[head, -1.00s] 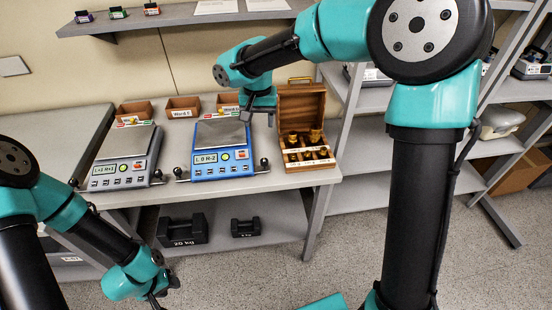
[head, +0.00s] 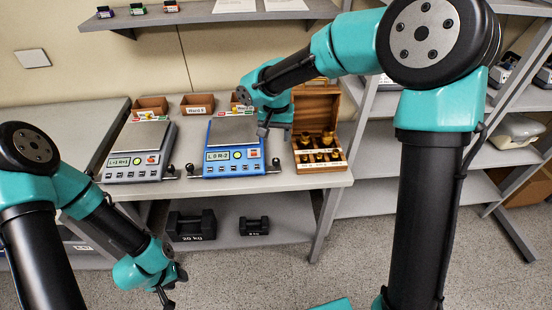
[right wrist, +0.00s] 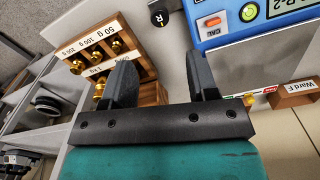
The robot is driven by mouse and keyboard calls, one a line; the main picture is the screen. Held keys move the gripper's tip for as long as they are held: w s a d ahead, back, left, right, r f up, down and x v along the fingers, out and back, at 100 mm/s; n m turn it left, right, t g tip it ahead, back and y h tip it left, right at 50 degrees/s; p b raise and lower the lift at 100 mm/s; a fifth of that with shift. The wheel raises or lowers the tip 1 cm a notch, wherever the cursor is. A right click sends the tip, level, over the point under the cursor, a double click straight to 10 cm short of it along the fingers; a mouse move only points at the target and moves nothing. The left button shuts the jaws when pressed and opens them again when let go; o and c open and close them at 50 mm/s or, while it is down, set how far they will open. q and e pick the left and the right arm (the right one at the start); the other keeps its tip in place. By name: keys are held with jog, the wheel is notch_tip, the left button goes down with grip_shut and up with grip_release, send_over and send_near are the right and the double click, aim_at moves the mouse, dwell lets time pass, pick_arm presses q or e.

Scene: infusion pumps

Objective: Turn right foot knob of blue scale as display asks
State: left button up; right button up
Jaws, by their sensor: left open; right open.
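The blue scale (head: 235,170) stands on the bench in the head view; its display (head: 217,156) appears to read L 0 R-2. Its right foot knob (head: 276,162) is a small dark ball at the front right corner. In the right wrist view the black knob marked R (right wrist: 160,17) lies beyond the fingertips, beside the blue scale (right wrist: 225,38). My right gripper (head: 263,130) is open and empty above the scale's right side; its two fingers (right wrist: 160,65) are apart and do not touch the knob. My left gripper (head: 168,297) is open, low in front of the bench.
A grey scale (head: 140,150) stands left of the blue one. An open wooden weight box (head: 320,168) with brass weights stands close on the right. Small ward trays (head: 198,104) sit behind. Black weights (head: 190,226) lie on the lower shelf.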

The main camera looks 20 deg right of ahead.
aim_at(276, 160)
notch_tip(276, 160, down, 11)
jog(key=shift+r, duration=0.1)
dwell(0.3)
jog(key=shift+c, duration=0.4)
jog(key=c, duration=0.9)
jog(key=shift+o, duration=0.2)
jog(key=shift+n, duration=0.4)
